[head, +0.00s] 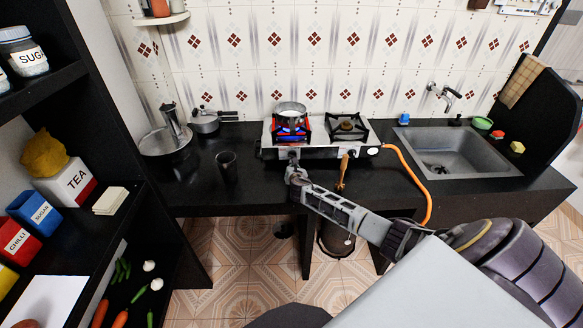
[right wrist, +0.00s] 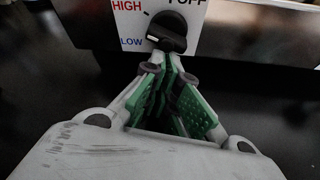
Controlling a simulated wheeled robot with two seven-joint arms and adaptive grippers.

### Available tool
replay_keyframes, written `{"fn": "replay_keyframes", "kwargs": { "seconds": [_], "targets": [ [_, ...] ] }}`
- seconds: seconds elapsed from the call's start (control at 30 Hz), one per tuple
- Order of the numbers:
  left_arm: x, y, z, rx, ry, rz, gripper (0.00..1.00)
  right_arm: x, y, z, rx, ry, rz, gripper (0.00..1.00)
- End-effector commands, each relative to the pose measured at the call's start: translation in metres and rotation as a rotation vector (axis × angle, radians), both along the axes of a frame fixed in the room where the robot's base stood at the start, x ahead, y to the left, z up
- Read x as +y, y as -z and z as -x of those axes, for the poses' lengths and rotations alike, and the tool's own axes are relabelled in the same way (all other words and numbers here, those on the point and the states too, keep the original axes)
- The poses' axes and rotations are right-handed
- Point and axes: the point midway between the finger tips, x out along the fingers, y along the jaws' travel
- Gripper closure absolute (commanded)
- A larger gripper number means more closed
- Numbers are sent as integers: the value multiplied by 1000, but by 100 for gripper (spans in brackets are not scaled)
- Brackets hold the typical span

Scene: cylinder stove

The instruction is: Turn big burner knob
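The stove (head: 325,153) stands on the black counter. Its left burner (head: 291,127) burns with a blue flame under a pan (head: 290,109). The right wrist view shows a black knob (right wrist: 168,32) on a white panel marked HIGH, LOW and OFF. The knob's pale mark points left, towards LOW. My right gripper (head: 293,166) is at the stove's front, below the left burner. In the right wrist view my right gripper's fingertips (right wrist: 161,69) are close together at the knob's lower edge. Contact with the knob is not clear. My left gripper is not in view.
A brown-handled item (head: 343,172) and an orange gas hose (head: 410,170) are at the stove's front right. A dark cup (head: 226,166) stands left on the counter. The sink (head: 455,153) is at right. A shelf of tins (head: 70,184) borders the left.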

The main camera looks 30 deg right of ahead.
Motion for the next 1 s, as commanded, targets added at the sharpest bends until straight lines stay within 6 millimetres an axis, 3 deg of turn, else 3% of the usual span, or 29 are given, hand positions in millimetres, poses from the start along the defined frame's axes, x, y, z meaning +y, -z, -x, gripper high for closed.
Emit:
{"fn": "replay_keyframes", "kwargs": {
  "seconds": [0.03,1.0],
  "targets": [
    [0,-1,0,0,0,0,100,-3,-17,-4,-23,3,9,100],
    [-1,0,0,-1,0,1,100,26,-18,51,2,0,-4,100]
  ]
}}
